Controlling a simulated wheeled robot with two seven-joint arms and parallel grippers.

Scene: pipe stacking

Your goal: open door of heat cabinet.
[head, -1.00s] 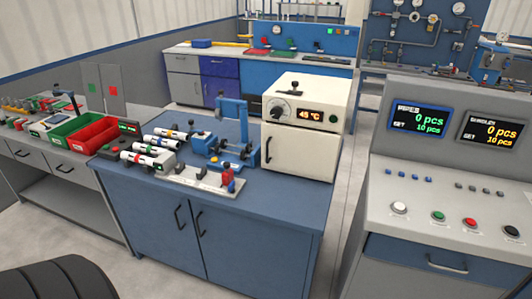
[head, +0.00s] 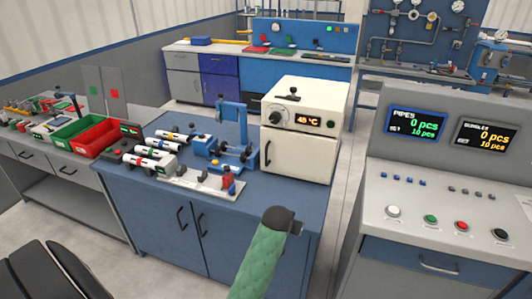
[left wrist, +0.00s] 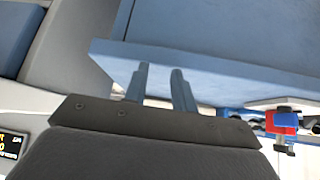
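The heat cabinet (head: 305,115) is a cream box on the right end of the blue bench. It has a dial, a display reading about 45 °C, and a closed front door (head: 300,158). A dark upright handle (head: 267,153) sits at the door's left edge. A green arm link of mine with a dark end rises in front of the bench, below the cabinet and apart from it. In the left wrist view, my left gripper (left wrist: 160,72) has two parted, empty fingers over the blue bench edge. The cabinet handle is not recognisable there. My right gripper is not in view.
The blue bench (head: 270,205) also carries white pipes (head: 150,162), a blue press (head: 225,140) and a fixture with a red clamp (head: 228,182). Red and green bins (head: 95,137) stand left. A grey console (head: 430,205) stands right. The bench top before the cabinet is clear.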

